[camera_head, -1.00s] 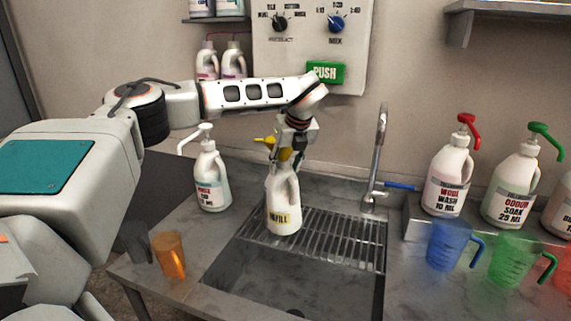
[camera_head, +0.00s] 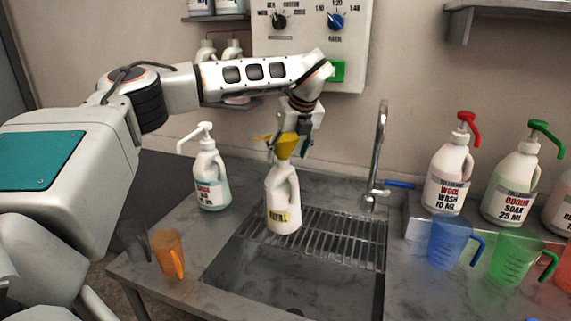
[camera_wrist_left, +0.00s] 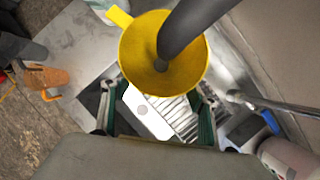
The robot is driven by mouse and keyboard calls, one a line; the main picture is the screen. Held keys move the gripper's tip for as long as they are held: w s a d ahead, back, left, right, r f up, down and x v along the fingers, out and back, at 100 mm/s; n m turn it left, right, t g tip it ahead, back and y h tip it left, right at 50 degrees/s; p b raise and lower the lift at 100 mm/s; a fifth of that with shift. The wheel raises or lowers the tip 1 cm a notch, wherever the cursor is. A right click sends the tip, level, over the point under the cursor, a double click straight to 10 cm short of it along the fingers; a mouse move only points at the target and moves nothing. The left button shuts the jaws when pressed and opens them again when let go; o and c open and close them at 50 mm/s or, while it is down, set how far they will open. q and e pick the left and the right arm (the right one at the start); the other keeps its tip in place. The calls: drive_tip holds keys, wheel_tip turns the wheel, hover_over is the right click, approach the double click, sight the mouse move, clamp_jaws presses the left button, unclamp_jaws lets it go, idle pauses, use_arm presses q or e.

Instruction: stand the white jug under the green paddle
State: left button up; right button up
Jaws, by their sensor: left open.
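The white jug (camera_head: 283,205), marked REFILL, stands upright on the metal grate (camera_head: 340,240) over the sink. A yellow funnel (camera_head: 287,148) shows above its mouth; in the wrist view the funnel (camera_wrist_left: 150,60) has a dark tube reaching into it, and the white jug (camera_wrist_left: 148,110) lies below. The green paddle (camera_head: 337,71) is on the wall box above and to the right of the jug, partly hidden by my left arm. My left gripper (camera_head: 290,143) is open just above the jug, its fingers either side of the funnel area. My right gripper is not in view.
A white pump bottle (camera_head: 210,180) stands left of the jug, and an orange cup (camera_head: 168,252) nearer. The tap (camera_head: 380,150) rises right of the grate. Red- and green-topped bottles (camera_head: 450,180) and blue and green cups (camera_head: 448,243) fill the right side.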

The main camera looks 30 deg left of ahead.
use_arm(q)
drive_tip(key=v, duration=0.7)
drive_tip(key=shift+r+b, duration=0.2)
drive_tip(key=shift+b, duration=0.2)
drive_tip(key=shift+s+d+f, duration=0.1)
